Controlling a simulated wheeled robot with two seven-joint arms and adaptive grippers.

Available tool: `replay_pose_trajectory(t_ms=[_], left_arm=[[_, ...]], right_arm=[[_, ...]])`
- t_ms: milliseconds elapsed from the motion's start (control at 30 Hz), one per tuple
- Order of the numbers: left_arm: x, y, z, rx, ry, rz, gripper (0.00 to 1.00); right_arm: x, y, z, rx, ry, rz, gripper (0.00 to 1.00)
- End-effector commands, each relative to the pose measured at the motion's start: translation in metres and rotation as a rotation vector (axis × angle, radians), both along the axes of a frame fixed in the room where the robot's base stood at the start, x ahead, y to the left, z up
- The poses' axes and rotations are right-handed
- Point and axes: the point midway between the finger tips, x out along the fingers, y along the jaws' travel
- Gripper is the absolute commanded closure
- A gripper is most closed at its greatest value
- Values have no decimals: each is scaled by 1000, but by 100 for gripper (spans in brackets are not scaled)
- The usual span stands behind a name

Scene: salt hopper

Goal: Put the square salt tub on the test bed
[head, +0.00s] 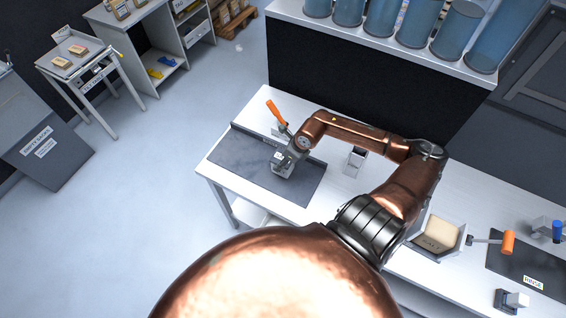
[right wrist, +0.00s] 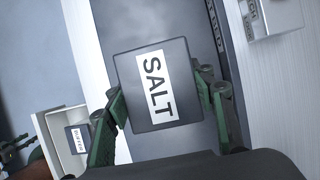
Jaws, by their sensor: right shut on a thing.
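The square salt tub (right wrist: 183,108) has a dark grey lid with a white SALT label, seen from above in the right wrist view. My right gripper (right wrist: 162,100) is shut on it, with a green finger at each of two opposite sides. In the head view the right gripper (head: 283,168) is over the dark grey mat (head: 245,160) on the white bench, which seems to be the test bed. The tub is mostly hidden by the gripper there. I cannot tell whether its base touches the mat. My left gripper is not in view.
An orange-handled lever (head: 274,110) stands at the mat's back edge, close to my gripper. A small open white holder (head: 357,158) stands right of the mat. Further right are a tray with a tan block (head: 440,233) and another dark mat (head: 515,270). Blue cylinders (head: 381,18) line a shelf behind.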

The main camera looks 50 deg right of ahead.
Motion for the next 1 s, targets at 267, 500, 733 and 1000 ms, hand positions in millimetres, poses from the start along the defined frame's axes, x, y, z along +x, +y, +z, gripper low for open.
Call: replay_pose_trajectory(t_ms=[267, 500, 733, 1000], left_arm=[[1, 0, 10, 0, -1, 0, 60], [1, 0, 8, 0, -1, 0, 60], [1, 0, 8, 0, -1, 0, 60], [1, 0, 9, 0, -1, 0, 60]], right_arm=[[-1, 2, -21, 1, 0, 2, 84], [-1, 2, -24, 1, 1, 2, 84], [-2, 2, -23, 1, 2, 1, 35], [-2, 2, -23, 1, 2, 1, 32]])
